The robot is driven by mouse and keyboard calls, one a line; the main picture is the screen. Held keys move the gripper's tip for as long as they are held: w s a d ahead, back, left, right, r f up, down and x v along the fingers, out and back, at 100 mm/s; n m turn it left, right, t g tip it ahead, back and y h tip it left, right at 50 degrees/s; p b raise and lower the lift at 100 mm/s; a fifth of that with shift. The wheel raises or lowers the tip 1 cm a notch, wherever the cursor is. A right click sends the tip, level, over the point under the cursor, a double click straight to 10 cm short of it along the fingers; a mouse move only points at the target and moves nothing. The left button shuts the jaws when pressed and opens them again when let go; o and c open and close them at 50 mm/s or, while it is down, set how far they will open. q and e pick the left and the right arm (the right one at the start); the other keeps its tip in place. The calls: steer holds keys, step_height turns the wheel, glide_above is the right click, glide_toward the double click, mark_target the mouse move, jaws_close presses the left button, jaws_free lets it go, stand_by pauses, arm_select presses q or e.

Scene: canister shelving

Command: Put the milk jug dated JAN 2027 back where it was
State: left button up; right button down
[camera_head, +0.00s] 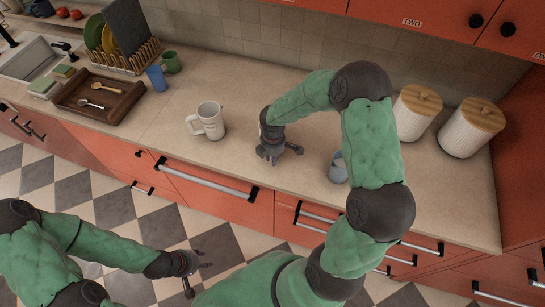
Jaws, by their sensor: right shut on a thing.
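A white jug (209,121) with a handle stands upright on the counter. It has small dark print that I cannot read, so I cannot tell if it is the one dated JAN 2027. A grey-blue vessel (338,170) stands further right, partly hidden by my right arm. My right gripper (273,155) points down low over the counter between these two, apart from both. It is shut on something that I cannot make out. My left gripper (198,278) is open and empty, in front of the counter over the floor.
A wooden tray (124,112) with spoons, a dish rack (128,66), a blue cup (157,78) and a green mug (172,62) are at the left. Two white canisters with wooden lids (416,112) (468,132) stand at the right. Counter around the white jug is clear.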

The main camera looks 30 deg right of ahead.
steer(key=c, duration=1.1)
jaws_free()
steer(key=shift+f, duration=0.15)
steer(key=shift+c, duration=0.2)
steer(key=shift+r, duration=0.35)
steer(key=r, duration=0.7)
steer(key=r+p, duration=0.1)
steer(key=r, duration=0.3)
steer(key=shift+s+a+r, duration=0.15)
steer(key=shift+s+r, duration=0.1)
steer(key=shift+r, duration=0.1)
